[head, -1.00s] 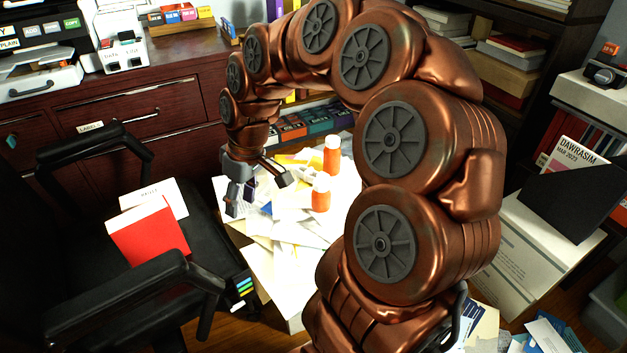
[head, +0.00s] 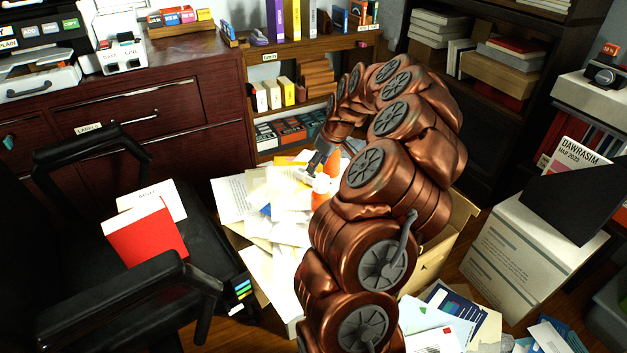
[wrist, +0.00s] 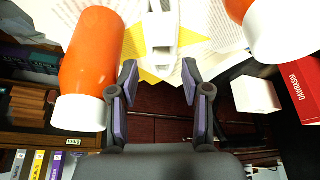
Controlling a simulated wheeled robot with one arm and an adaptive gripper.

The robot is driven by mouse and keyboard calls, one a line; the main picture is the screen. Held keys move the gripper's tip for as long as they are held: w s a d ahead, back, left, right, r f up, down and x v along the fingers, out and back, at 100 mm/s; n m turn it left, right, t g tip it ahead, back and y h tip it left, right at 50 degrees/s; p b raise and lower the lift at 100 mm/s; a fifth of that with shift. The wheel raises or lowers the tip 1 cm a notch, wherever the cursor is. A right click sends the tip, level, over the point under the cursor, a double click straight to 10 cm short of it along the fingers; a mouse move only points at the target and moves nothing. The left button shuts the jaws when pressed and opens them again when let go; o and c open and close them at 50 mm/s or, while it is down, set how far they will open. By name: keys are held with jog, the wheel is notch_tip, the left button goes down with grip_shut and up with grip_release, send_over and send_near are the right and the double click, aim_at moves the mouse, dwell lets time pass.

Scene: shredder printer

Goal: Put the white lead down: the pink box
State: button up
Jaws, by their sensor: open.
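My gripper (wrist: 158,75) is open, with nothing between its fingers. In the head view my gripper (head: 318,162) is over the paper pile, beside the orange bottles. In the wrist view a slim white piece (wrist: 162,32) lies on yellow and white papers just beyond the fingertips; it may be the white lead, but I cannot tell for sure. A small pinkish-red box (head: 187,16) stands in a row of coloured boxes on the cabinet at the upper left; I cannot tell if it is the pink box meant.
Two orange bottles with white caps, one left (wrist: 92,55) and one right (wrist: 238,8), flank my gripper. Loose papers (head: 262,225) cover the surface below. A black chair (head: 90,250) with a red folder (head: 146,238) stands left. Shelves (head: 300,48) stand behind.

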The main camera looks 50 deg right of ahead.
aim_at(314, 175)
jog(key=shift+s+b+x, duration=0.2)
jog(key=shift+b+x, duration=0.1)
jog(key=shift+x, duration=1.1)
jog(key=shift+s+b+x, duration=0.2)
jog(key=shift+b+x, duration=0.1)
jog(key=shift+x, duration=1.05)
jog(key=shift+f, duration=0.1)
grip_shut()
notch_tip(314, 175, up, 18)
jog(key=p, duration=0.3)
